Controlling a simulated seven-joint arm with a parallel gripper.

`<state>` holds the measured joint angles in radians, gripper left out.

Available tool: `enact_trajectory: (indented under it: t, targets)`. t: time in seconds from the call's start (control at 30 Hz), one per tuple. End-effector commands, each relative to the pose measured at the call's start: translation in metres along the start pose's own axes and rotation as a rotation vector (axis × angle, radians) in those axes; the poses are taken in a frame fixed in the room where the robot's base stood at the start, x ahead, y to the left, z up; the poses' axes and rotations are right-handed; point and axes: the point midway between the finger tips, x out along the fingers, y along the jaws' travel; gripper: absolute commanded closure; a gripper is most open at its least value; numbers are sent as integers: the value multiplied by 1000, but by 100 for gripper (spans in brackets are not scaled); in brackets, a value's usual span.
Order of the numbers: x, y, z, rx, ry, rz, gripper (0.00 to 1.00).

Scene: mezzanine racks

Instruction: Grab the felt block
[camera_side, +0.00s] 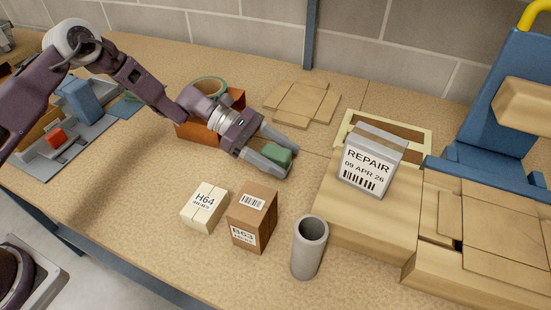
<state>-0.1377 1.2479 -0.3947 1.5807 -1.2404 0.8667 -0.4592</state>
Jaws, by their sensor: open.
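The felt block looks to be the small green block (279,157) near the middle of the bench. My gripper (277,156) reaches in from the left, low over the bench. Its jaws are open, with one finger on the far side of the green block and one on the near side. The block sits between the fingertips, and part of it is hidden by the near finger. I cannot tell whether either finger touches it.
An orange bin (196,131) with a green tape roll (209,86) stands behind my wrist. A cream box (204,208), a brown carton (251,217) and a grey tube (309,248) stand in front. A REPAIR-labelled box (370,163) is to the right. Flattened cardboard (301,103) lies behind.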

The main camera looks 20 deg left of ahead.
Motion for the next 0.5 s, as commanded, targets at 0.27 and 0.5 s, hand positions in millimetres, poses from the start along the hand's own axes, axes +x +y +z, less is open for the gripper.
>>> enact_trajectory:
  t: [0.27, 0.5]
  targets:
    - [0, 0, 0, 0, 0, 0, 72]
    - [-1, 0, 0, 0, 0, 0, 100]
